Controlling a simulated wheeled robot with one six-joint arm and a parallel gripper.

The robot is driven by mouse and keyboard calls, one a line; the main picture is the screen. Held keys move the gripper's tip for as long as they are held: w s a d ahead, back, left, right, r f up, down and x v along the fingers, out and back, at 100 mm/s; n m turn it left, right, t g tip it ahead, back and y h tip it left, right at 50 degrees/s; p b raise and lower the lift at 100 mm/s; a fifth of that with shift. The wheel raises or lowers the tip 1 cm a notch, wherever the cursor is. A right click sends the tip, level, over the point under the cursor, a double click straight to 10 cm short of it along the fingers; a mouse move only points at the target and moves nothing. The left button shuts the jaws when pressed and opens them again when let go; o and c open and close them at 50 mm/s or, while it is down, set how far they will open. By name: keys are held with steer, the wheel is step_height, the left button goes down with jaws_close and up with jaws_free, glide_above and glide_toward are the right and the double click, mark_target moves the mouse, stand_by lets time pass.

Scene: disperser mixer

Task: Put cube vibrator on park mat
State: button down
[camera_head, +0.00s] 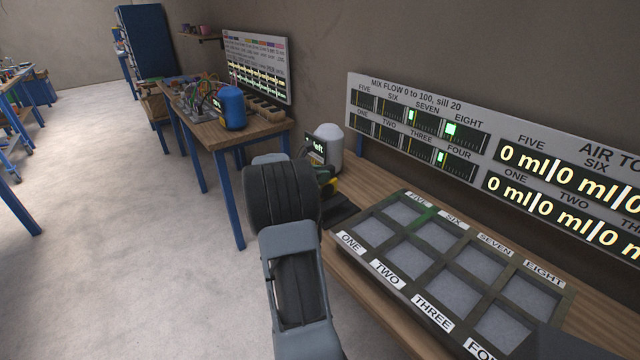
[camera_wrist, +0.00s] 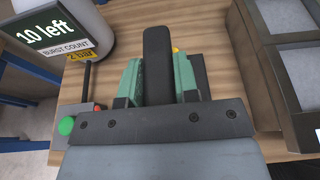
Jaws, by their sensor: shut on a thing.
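My gripper (camera_wrist: 157,82) has green fingers, shut on a dark upright bar in the wrist view; this looks like the cube vibrator (camera_wrist: 157,50). A small yellow bit shows beside its right side, and its lower part is hidden by the gripper. A flat black patch, likely the park mat (camera_wrist: 199,72), shows just right of the fingers. In the head view the mat (camera_head: 341,209) lies on the bench left of the compartment tray, and my gripper (camera_head: 328,183) is beside or above it, mostly hidden by my arm. I cannot tell whether the vibrator touches the mat.
The dark tray (camera_head: 395,267) with labelled compartments fills the bench to the right. A grey-white rounded device (camera_head: 329,148) with a "10 left" screen (camera_wrist: 50,25) stands close behind. A green button (camera_wrist: 66,125) sits at left. Display boards line the wall.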

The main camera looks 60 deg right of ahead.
steer(key=shift+w+d+f, duration=0.15)
steer(key=shift+d+f, duration=0.1)
steer(key=shift+f, duration=1.45)
steer(key=shift+f, duration=0.1)
steer(key=shift+f, duration=0.1)
steer(key=c, duration=0.9)
jaws_free()
steer(key=shift+o, duration=0.2)
